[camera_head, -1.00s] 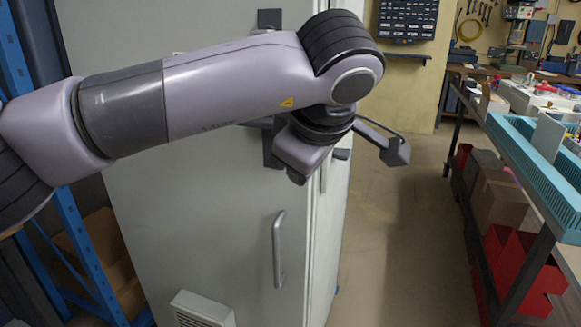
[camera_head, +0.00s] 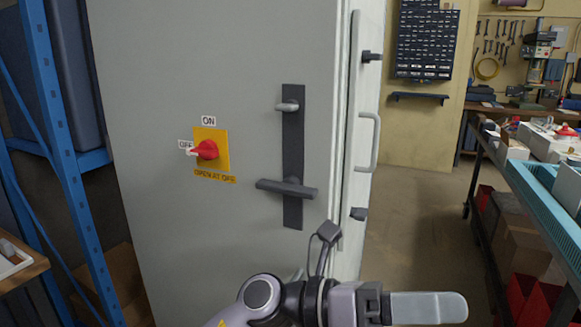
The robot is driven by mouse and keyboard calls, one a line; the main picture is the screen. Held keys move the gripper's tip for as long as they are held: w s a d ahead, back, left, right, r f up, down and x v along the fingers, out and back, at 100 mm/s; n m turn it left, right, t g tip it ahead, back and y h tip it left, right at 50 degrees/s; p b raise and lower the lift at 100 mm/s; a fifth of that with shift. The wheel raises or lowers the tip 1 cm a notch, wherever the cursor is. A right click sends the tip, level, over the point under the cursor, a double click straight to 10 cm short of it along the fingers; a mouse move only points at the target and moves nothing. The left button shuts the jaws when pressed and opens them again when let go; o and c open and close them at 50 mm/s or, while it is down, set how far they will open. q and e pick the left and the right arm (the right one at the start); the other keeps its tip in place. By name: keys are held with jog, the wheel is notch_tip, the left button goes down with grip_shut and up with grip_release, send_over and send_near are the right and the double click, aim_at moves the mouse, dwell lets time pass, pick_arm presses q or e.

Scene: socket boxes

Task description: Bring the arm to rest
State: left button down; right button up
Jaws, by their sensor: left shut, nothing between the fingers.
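My left arm shows low in the head view, at the bottom edge. Its gripper (camera_head: 430,307) points right, with the fingers shut and nothing between them. It is in front of the lower right part of the grey cabinet (camera_head: 245,60), and I cannot tell how far from it. Part of my arm is cut off by the bottom edge. My right gripper is not in view.
The cabinet front carries a red rotary switch (camera_head: 207,150) pointing to OFF and a dark lever handle (camera_head: 288,188). A blue rack (camera_head: 62,130) stands left. A workbench with a teal tray (camera_head: 545,195) stands right, with open floor between it and the cabinet.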

pick_arm(q)
jog(key=w+a+f+n+t+h+p, duration=0.1)
jog(key=w+a+n+t, duration=0.3)
jog(key=n+t, duration=0.5)
jog(key=w+a+f+n+t+h+p, duration=0.1)
jog(key=w+a+f+n+t, duration=0.1)
jog(key=w+a+n+t, duration=0.45)
jog(key=a+f+n+t+y+p, duration=0.1)
jog(key=a+f+n+t+y, duration=0.7)
jog(key=n, duration=0.9)
jog(key=s+a+f+n+g+y+p, duration=0.1)
jog(key=s+a+f+n+g+y, duration=0.2)
jog(key=f, duration=0.8)
jog(key=s+a+f+n+g+y+p, duration=0.2)
jog(key=s+a+f+n+g+y, duration=0.2)
jog(key=s+a+f+n+y, duration=0.4)
jog(key=s+a+f+n, duration=0.4)
jog(key=s+a, duration=0.1)
jog(key=shift+s+a+f+y, duration=0.25)
jog(key=shift+s+a+y, duration=0.05)
jog(key=shift+a, duration=0.1)
jog(key=shift+g, duration=0.25)
